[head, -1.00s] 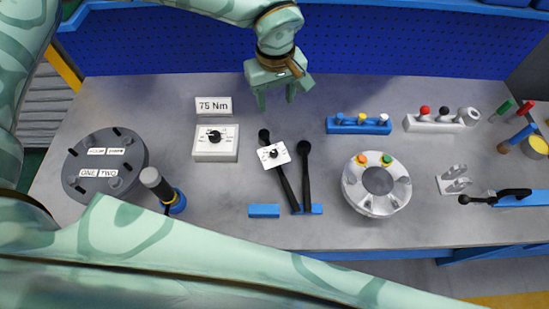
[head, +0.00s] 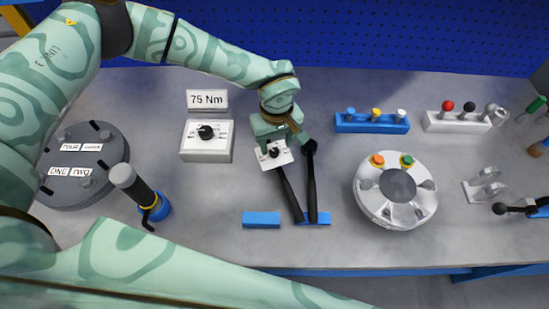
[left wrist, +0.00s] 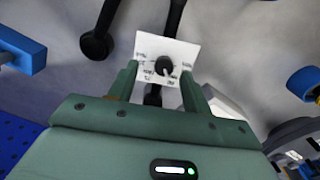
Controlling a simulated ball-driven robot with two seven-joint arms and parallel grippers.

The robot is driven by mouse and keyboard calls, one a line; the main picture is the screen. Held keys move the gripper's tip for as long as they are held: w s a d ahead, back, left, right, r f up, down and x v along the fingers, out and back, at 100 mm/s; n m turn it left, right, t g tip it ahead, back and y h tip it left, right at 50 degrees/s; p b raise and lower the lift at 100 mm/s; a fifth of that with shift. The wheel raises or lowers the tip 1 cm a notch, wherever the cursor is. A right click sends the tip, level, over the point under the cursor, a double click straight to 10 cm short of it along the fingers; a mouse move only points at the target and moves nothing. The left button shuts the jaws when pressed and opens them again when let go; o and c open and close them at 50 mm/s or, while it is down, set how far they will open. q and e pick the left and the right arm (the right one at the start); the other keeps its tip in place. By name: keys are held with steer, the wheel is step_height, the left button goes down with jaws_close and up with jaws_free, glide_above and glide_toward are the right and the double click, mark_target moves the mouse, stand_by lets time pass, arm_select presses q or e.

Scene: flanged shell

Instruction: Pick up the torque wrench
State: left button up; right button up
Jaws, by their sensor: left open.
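The torque wrench (head: 288,195) is a long black tool with a white dial card and black knob at its far end. It lies on the bench beside a second black bar (head: 311,185), near ends at a blue rest (head: 316,218). My left gripper (head: 275,141) is open over the dial end, and its fingertips are partly hidden in the head view. In the left wrist view the open fingers (left wrist: 160,75) stand either side of the dial card (left wrist: 152,47), with part of the black shaft between them. I cannot tell whether they touch it. My right gripper is out of view.
A white dial box (head: 206,152) and "75 Nm" sign (head: 207,99) stand left. A grey disc (head: 85,190) and an upright black-handled tool (head: 127,180) are farther left. A round metal shell (head: 365,205) stands right. Coloured-peg racks (head: 371,126) are behind it.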

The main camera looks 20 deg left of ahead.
mark_target(274, 157)
arm_select(q)
steer(key=f, duration=0.4)
steer(key=f+b, duration=0.1)
steer(key=f, duration=0.1)
steer(key=shift+s+a+f, duration=0.2)
steer(key=shift+a+f, duration=0.05)
steer(key=shift+f, duration=0.15)
steer(key=shift+r, duration=0.1)
jaws_close()
